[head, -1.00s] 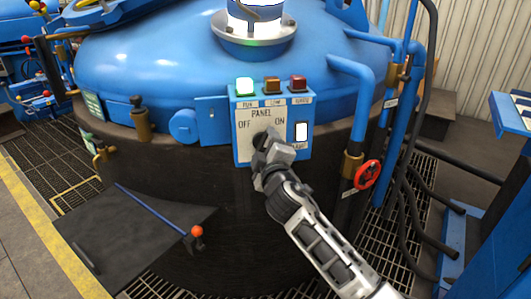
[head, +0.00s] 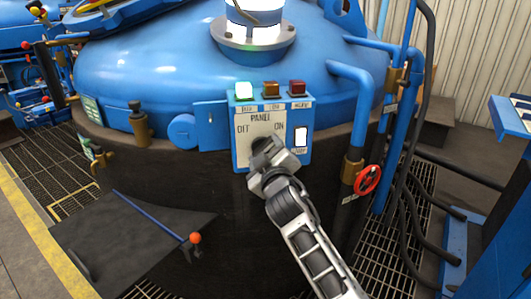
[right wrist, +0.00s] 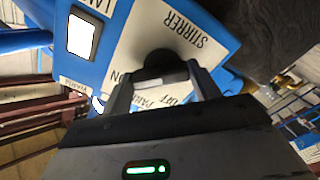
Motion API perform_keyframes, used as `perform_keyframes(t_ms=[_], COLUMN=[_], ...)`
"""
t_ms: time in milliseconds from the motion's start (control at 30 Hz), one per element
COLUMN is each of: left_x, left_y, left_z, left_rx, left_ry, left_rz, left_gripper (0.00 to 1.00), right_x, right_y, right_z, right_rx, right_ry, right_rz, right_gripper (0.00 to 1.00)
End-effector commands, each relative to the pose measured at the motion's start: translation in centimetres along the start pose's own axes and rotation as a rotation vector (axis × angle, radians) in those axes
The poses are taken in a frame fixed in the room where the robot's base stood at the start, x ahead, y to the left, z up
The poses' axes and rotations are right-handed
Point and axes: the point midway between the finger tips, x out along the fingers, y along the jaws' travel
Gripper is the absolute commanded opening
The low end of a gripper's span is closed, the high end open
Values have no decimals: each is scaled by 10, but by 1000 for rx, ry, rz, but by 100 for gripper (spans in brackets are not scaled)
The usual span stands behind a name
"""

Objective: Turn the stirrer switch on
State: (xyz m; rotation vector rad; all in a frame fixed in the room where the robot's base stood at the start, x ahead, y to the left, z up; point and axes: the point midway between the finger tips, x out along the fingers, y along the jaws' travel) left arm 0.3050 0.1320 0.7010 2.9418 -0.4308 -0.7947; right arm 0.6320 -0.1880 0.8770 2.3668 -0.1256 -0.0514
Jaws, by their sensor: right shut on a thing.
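The stirrer switch is a dark round knob (head: 259,143) on the white face of a blue control panel (head: 308,155), between the OFF label on the left and the ON label on the right. It also shows in the right wrist view as a black knob (right wrist: 165,60) beside the word STIRRER. My right gripper (head: 265,152) is at the panel and shut on the knob, one finger on each side; it shows in the right wrist view (right wrist: 163,80) too. The gripper hides part of the knob, and I cannot tell its exact setting. My left gripper is not in view.
A red handwheel (head: 367,180) and blue pipes stand to the right. A lever with an orange knob (head: 195,238) is lower left.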

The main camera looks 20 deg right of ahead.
Motion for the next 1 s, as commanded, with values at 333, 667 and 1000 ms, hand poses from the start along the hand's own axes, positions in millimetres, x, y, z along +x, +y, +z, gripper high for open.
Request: perform_keyframes(t_ms=[333, 667, 1000], left_x=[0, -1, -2], left_y=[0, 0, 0], left_z=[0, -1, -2], left_rx=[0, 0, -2], left_ry=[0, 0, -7], left_rz=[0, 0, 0], left_gripper=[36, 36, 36], right_x=[0, -9, -82], right_y=[-1, -1, -1], right_z=[0, 0, 0], right_rx=[5, 3, 5], right_ry=[0, 1, -1], right_rz=[-2, -1, -4], right_gripper=[83, 83, 83])
